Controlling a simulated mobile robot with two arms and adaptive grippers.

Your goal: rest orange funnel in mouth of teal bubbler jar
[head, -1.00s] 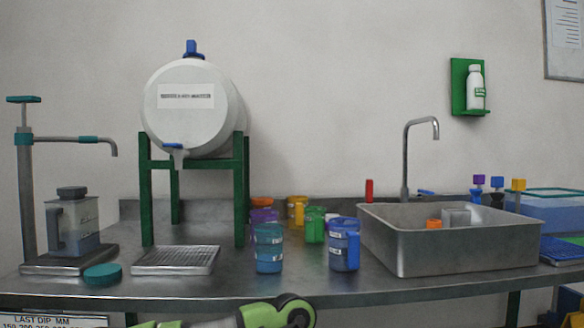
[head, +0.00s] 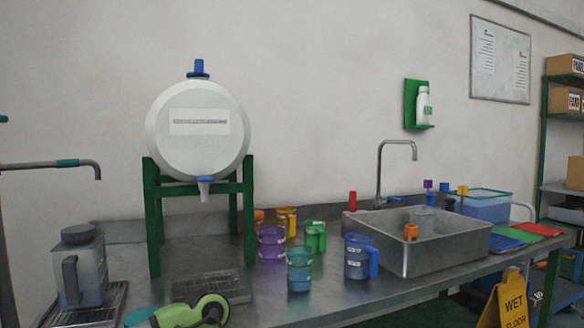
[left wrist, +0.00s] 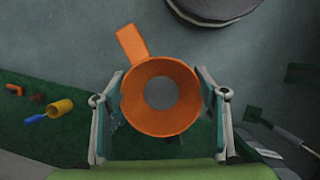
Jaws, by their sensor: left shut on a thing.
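The orange funnel (left wrist: 188,103) is between the two fingers of my left gripper (left wrist: 160,106) in the left wrist view. I look straight down its round opening, and its flat tab points up and left. My left gripper is shut on it. The head view shows neither the left gripper nor the funnel. A teal see-through vessel (head: 300,270) stands on the steel counter in the head view. I cannot tell whether it is the bubbler jar. My right gripper is not in view.
Coloured jugs, among them a blue one (head: 358,257), stand left of the steel sink (head: 440,250). A white drum (head: 197,130) sits on a green stand. A yellow wet floor sign (head: 512,300) stands at the right. A dark round object (left wrist: 218,8) shows in the left wrist view.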

